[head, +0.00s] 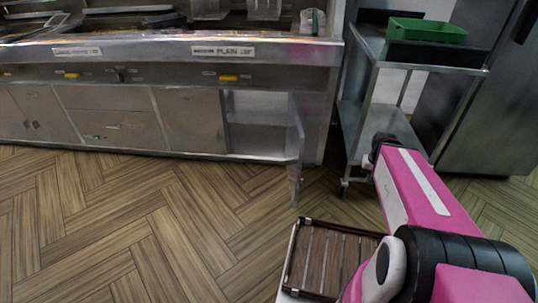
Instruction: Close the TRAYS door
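One cabinet door (295,150) under the steel frying range stands open. It is swung out toward me at the right end of the row, seen nearly edge-on. The open compartment (258,122) to its left shows a shelf and looks empty. I cannot read a TRAYS label on this door. My pink arm reaches from the lower right toward the wheeled cart, to the right of the open door and apart from it in the picture. A dark part shows at the arm's far end, but no gripper fingers can be made out.
The other cabinet doors (190,120) to the left are shut. A steel cart (356,118) on wheels stands right of the range, with a green tray (427,30) on top. A steel cabinet (490,110) stands far right. The wood floor (150,220) left of centre is clear.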

